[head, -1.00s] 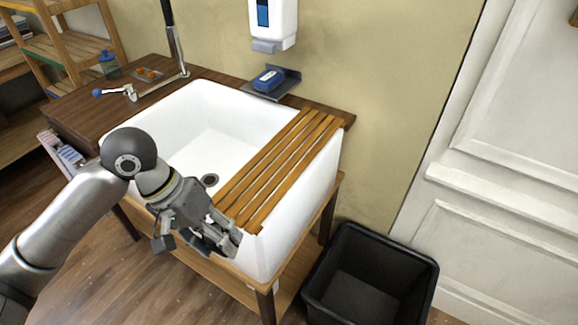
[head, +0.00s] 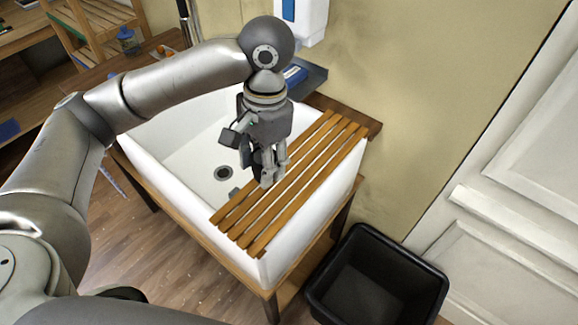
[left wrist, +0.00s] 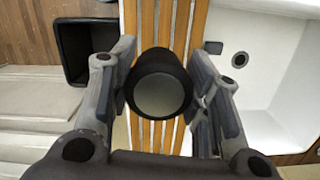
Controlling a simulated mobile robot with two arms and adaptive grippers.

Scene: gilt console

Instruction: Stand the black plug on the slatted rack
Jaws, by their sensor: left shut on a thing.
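The black plug (left wrist: 160,64) is a round dark piece with a grey end face toward the left wrist camera. My left gripper (left wrist: 160,92) is shut on it, with a finger on each side. In the head view my left gripper (head: 268,178) points down over the slatted rack (head: 312,191), near its sink-side edge, and hides most of the plug. The wooden rack (left wrist: 198,22) lies behind the plug in the left wrist view. I cannot tell whether the plug touches the slats. My right gripper is not in view.
The rack spans the right part of a white sink (head: 190,160) with a drain (head: 222,173). A small grey piece (head: 234,193) is near the drain. A black bin (head: 375,285) stands right of the sink. A soap dispenser (head: 305,18) hangs above. Most slats are clear.

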